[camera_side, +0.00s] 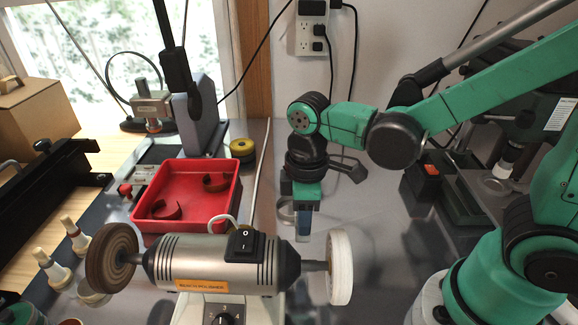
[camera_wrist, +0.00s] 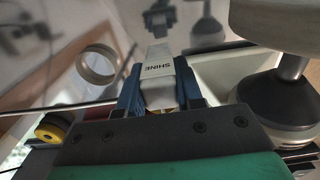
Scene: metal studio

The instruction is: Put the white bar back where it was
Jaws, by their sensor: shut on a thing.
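My gripper (camera_side: 303,228) points down just behind the bench polisher, left of its white wheel in the side view. Its blue fingers are shut on the white bar (camera_wrist: 158,70), which carries the word SHINE. The bar sits between the two fingers in the wrist view. In the side view the fingers hide the bar, and the polisher partly blocks the space below them. I cannot tell whether the bar's lower end touches the bench.
The bench polisher (camera_side: 205,264) stands close in front, with a brown wheel (camera_side: 111,255) and a white wheel (camera_side: 341,267). A red tray (camera_side: 188,220) lies to the left. A metal ring (camera_wrist: 98,65) is beside my gripper. A yellow spool (camera_side: 242,148) stands behind.

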